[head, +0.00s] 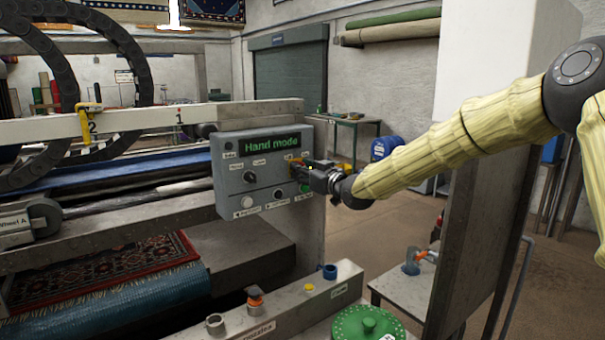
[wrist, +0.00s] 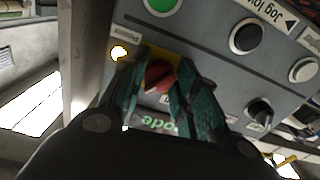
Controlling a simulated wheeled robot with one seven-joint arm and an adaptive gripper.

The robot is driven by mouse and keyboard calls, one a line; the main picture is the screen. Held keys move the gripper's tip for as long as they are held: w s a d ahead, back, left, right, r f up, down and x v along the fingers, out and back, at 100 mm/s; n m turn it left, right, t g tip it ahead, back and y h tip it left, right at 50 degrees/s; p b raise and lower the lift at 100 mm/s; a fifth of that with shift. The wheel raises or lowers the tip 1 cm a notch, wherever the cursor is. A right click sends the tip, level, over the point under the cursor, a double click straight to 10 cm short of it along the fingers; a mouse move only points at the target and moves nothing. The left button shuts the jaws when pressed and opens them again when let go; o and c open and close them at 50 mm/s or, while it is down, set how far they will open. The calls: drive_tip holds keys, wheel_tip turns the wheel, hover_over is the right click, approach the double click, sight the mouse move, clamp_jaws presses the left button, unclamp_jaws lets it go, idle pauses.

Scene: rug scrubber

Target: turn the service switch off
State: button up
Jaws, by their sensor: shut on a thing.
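The grey control panel (head: 232,187) is mounted on the machine's end frame, and its display (head: 268,144) reads "Hand mode" in green. The service switch, a red knob (wrist: 158,77) on a yellow plate (wrist: 178,62), shows in the wrist view. My gripper (wrist: 162,72) has its teal fingers on both sides of the red knob and is shut on it. In the head view my gripper (head: 301,172) reaches the panel's right side from the right and hides most of the switch. The knob's exact setting is hard to read.
Below the panel, a ledge (head: 300,306) holds small fittings. A green lidded container (head: 345,326) stands in front.

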drive_tip(key=n+b, duration=1.2)
drive_tip(key=n, duration=0.2)
drive_tip(key=shift+n, duration=0.4)
drive_tip(key=shift+d+b, duration=0.1)
drive_tip(key=shift+b, duration=0.25)
drive_tip(key=o, duration=1)
drive_tip(key=shift+r, duration=0.1)
drive_tip(key=v, duration=1.2)
